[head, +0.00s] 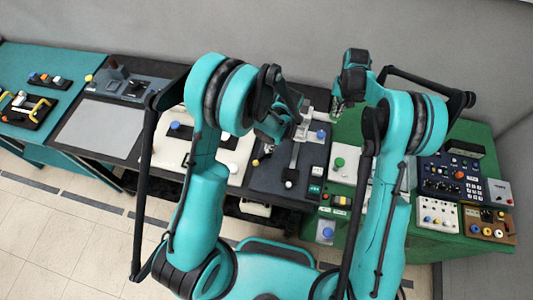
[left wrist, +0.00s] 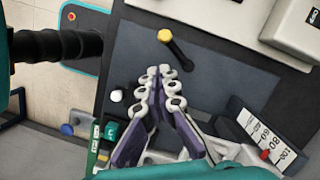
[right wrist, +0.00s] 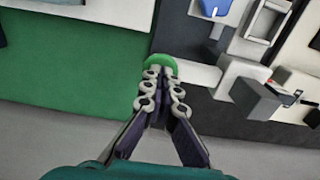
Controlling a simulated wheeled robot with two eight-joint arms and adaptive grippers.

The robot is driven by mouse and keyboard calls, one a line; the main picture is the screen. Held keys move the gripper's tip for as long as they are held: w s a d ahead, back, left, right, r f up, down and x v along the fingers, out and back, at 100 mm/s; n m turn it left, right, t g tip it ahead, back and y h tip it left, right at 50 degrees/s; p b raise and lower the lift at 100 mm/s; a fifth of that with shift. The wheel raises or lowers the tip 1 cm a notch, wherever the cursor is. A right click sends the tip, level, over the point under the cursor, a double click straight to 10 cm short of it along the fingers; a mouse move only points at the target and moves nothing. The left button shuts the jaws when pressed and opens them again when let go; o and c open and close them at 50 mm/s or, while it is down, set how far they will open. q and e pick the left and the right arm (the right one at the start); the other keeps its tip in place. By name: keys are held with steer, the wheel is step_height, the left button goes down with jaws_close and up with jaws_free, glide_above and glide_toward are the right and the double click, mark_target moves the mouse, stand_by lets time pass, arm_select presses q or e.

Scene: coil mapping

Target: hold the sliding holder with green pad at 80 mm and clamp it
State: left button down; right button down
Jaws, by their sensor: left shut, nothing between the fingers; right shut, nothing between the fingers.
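In the right wrist view a rounded green pad (right wrist: 160,66) shows just beyond the tips of my right gripper (right wrist: 163,76). The fingers partly cover it, and I cannot tell whether they touch it. A grey block (right wrist: 255,97) with a small red mark is to its right. In the left wrist view a scale (left wrist: 262,132) with numbers including 80 and 100 stands at the right, with a red pointer (left wrist: 265,155) by it. My left gripper (left wrist: 160,72) is shut and empty over the dark plate, below a yellow-tipped black lever (left wrist: 166,37). My right gripper is also shut and empty.
A white ball knob (left wrist: 116,95) is left of my left fingers. In the head view a blue knob (head: 320,134) lies right of the fixture, and a control box (head: 455,174) stands further right on the green table. White panels flank the dark plate.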

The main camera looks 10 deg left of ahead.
arm_select(q)
steer(key=shift+d+r, duration=0.15)
steer(key=shift+r, duration=0.5)
arm_select(e)
step_height(320, 180, up, 8)
stand_by(0.8)
arm_select(q)
steer(key=shift+w, duration=0.1)
stand_by(0.3)
